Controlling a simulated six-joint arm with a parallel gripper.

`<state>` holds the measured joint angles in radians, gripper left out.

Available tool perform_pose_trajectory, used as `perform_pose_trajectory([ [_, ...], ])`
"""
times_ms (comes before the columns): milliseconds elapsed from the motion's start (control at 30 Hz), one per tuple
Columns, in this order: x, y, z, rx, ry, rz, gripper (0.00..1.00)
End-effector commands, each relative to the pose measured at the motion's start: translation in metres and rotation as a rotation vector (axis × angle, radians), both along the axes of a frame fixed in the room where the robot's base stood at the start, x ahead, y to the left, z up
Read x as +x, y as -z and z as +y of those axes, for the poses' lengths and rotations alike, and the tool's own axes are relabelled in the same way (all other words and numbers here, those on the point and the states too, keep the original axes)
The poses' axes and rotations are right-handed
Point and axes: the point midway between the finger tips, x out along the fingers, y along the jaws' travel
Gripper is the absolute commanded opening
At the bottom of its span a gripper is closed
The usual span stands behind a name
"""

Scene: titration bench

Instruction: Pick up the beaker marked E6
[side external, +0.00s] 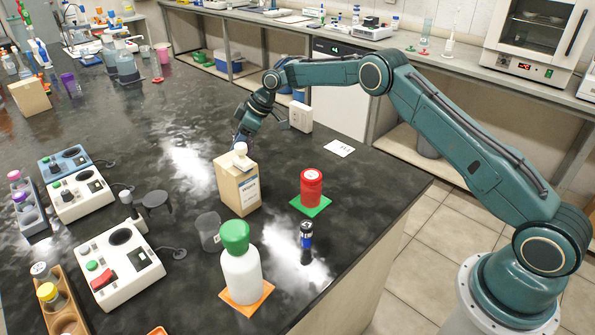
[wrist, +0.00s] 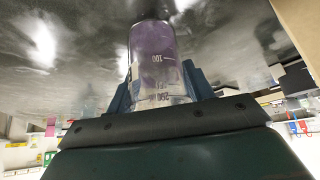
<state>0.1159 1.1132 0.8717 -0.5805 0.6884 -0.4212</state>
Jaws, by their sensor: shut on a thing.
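In the wrist view a clear beaker (wrist: 155,65) with purple contents and white volume marks stands between the two blue fingers of my gripper (wrist: 160,88). The fingers are shut on its sides. I cannot read an E6 mark on it. In the side view my gripper (side external: 241,139) is low over the black bench, behind a tan carton (side external: 237,187). Whether the beaker touches the bench is hard to tell.
Near the carton stand an empty clear beaker (side external: 208,232), a green-capped white bottle (side external: 240,270), a red jar (side external: 311,187) and a small dark vial (side external: 306,240). White stirrer units (side external: 119,262) stand at left. The bench behind my gripper looks mostly clear.

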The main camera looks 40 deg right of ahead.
Motion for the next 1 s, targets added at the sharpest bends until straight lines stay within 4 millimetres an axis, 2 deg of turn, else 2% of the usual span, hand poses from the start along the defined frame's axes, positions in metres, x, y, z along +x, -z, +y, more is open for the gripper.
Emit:
perform_pose_trajectory([
  [300,0.001,-0.048,0.000,0.000,-0.001,-0.004,0.29],
  [500,0.001,-0.073,-0.001,0.000,0.000,-0.003,0.29],
  [700,0.000,-0.084,-0.001,-0.001,0.001,-0.001,0.29],
  [1000,0.000,-0.084,0.000,0.000,0.000,0.000,0.29],
])
